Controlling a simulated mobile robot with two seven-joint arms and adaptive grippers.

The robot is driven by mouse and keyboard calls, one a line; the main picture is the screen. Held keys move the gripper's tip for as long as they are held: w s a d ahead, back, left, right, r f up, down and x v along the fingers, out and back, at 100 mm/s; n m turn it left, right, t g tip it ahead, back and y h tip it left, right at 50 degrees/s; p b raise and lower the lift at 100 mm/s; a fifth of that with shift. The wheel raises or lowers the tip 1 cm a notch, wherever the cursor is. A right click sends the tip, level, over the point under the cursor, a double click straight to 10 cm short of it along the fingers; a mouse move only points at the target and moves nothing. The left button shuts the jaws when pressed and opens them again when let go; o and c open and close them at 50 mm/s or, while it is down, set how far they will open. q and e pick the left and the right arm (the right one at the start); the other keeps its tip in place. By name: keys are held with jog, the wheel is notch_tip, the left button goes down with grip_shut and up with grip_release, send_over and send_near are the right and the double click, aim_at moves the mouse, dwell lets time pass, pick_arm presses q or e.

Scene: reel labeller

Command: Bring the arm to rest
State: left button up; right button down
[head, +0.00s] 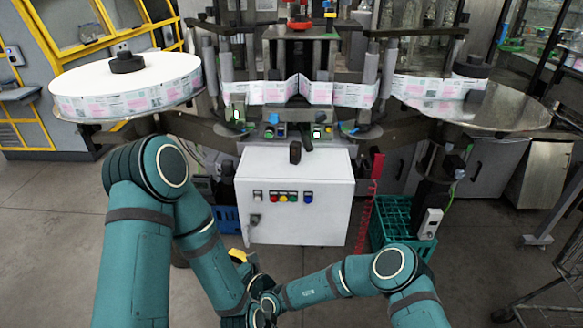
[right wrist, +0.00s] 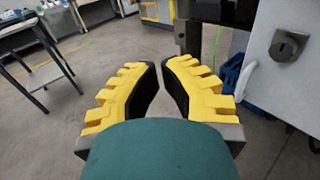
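My right gripper (right wrist: 159,67), with yellow fingers and dark inner pads, shows in the right wrist view. Its fingertips stand apart with a narrow gap, and floor shows between them; it holds nothing. In the head view, yellow finger parts (head: 238,256) show low in front of the machine, left of the white control cabinet (head: 295,222). My right arm (head: 335,280) reaches in from the right toward that spot. My left arm (head: 205,245) is bent at the elbow and its forearm slopes down to the same area. I cannot make out the left gripper's fingers.
A blue crate (head: 226,219) is left of the cabinet, a green crate (head: 392,218) right. Floor at the left is clear.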

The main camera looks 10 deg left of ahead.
jog(key=s+d+r+n+g, duration=0.35)
jog(key=n+g, duration=0.25)
jog(key=n, duration=0.3)
jog(key=s+d+f+n+g+h, duration=0.2)
jog(key=s+d+f+n+h, duration=0.25)
jog(key=d, duration=0.55)
jog(key=s+d+f+n+g+h, duration=0.2)
jog(key=s+d+f+n+h, duration=0.25)
jog(key=d, duration=0.55)
jog(key=s+d+n+t+h, duration=0.1)
jog(key=s+d+n, duration=0.1)
jog(key=d, duration=0.6)
jog(key=s+d+n+t+h, duration=0.1)
jog(key=s+d, duration=0.3)
jog(key=d, duration=0.4)
jog(key=shift+s+d+r+n+t+h, duration=0.3)
jog(key=shift+n+t+h, duration=0.1)
jog(key=shift+n+t, duration=0.15)
